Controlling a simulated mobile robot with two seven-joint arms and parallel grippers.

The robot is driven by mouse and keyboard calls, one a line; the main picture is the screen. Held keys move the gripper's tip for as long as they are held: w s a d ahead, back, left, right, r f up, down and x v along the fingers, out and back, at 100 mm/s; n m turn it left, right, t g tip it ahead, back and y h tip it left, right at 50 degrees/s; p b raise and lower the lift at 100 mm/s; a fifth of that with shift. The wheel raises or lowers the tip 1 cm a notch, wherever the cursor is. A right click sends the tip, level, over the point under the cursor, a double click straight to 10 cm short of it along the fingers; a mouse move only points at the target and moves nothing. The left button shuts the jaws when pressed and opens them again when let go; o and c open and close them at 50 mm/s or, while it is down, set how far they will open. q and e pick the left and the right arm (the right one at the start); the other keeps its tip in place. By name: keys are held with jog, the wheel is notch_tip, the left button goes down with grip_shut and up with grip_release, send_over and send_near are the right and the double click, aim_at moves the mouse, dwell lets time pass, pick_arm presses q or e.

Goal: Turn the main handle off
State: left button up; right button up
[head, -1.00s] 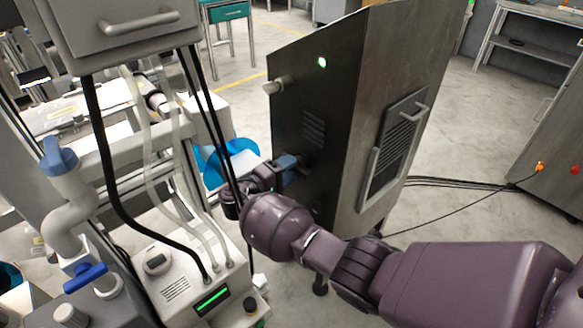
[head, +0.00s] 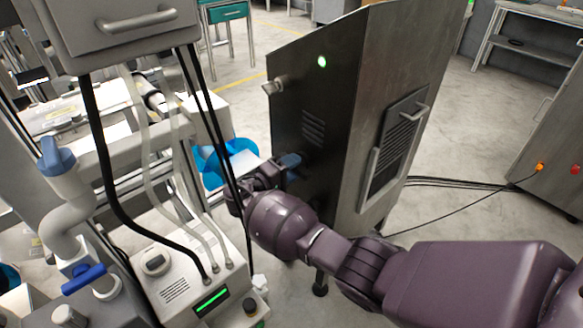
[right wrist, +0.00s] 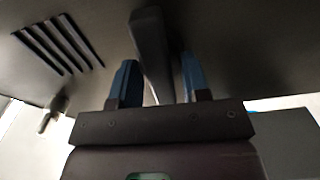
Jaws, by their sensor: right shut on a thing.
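The main handle (right wrist: 150,45) is a dark bar on the dark side face of a metal cabinet (head: 335,110). In the right wrist view it passes between the two blue fingers of my right gripper (right wrist: 159,70), which is shut on it. In the head view my right gripper (head: 290,163) is against the cabinet's dark side, and the gripper hides the handle there. A green light (head: 322,61) glows high on that side. My left gripper is not in view.
A grey knob (head: 274,86) sticks out from the cabinet's upper left edge. Black cables (head: 233,165) hang close beside my right wrist. A machine with a green display (head: 211,301) stands at left. Vent slots (right wrist: 58,45) lie beside the handle. Open floor lies right of the cabinet.

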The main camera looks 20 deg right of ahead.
jog(key=shift+f+m+b, duration=0.2)
jog(key=shift+m+b, duration=0.15)
jog(key=shift+m, duration=0.55)
jog(key=m+b, duration=0.1)
jog(key=m, duration=0.3)
jog(key=shift+s+f+b, duration=0.1)
jog(key=shift+f+b, duration=0.05)
jog(key=shift+b, duration=0.25)
jog(key=shift+m+b, duration=0.45)
jog(key=shift+m, duration=0.65)
pick_arm(q)
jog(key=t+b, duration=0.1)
jog(key=b, duration=0.2)
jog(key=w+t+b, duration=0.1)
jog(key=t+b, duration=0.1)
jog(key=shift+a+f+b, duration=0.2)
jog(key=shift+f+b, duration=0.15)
jog(key=shift+b, duration=0.05)
pick_arm(e)
jog(key=m, duration=0.9)
jog(key=shift+r, duration=0.2)
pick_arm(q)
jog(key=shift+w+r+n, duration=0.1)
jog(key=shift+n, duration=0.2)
pick_arm(e)
jog(key=shift+r+m, duration=0.1)
jog(key=shift+m, duration=0.3)
